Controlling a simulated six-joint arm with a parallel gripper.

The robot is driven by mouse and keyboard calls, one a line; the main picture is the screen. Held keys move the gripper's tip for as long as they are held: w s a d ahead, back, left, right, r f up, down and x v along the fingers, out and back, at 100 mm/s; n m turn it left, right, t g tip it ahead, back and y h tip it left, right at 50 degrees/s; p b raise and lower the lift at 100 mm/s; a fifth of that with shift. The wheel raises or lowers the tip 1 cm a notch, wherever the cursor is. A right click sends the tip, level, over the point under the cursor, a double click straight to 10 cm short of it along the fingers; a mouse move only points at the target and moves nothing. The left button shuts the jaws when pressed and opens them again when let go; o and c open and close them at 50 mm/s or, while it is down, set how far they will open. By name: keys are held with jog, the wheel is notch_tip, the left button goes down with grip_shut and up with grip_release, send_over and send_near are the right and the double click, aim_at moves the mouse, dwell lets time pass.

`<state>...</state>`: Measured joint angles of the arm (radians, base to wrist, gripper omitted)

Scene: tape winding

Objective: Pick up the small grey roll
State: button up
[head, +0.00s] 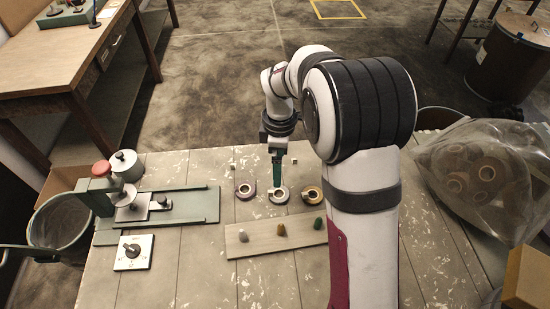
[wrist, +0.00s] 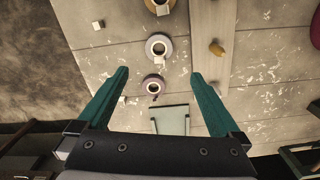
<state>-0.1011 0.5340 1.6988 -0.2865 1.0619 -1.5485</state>
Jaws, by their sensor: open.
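The small grey roll (head: 271,195) lies flat on the table as the middle one of three rolls in the head view. In the wrist view it is the pale ring (wrist: 148,47), ahead of the fingertips and between their lines. My gripper (head: 277,168) points down with green fingers and stands just behind or above the grey roll in the head view. In the wrist view my gripper (wrist: 159,73) is open, with its two fingers wide apart and nothing held. The exact height of the fingertips above the roll is hard to tell.
A purple roll (head: 238,193) lies left of the grey one, a brown roll (head: 304,198) right. A pale board (head: 262,245) with white, yellow and green pegs lies in front. A green winding device (head: 190,210) stands left; a plastic bag of rolls (head: 480,160) lies right.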

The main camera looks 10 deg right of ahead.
aim_at(279, 196)
notch_tip(279, 196, down, 13)
jog(key=shift+w+r, duration=0.1)
jog(key=c, duration=1.3)
jog(key=shift+r, duration=0.15)
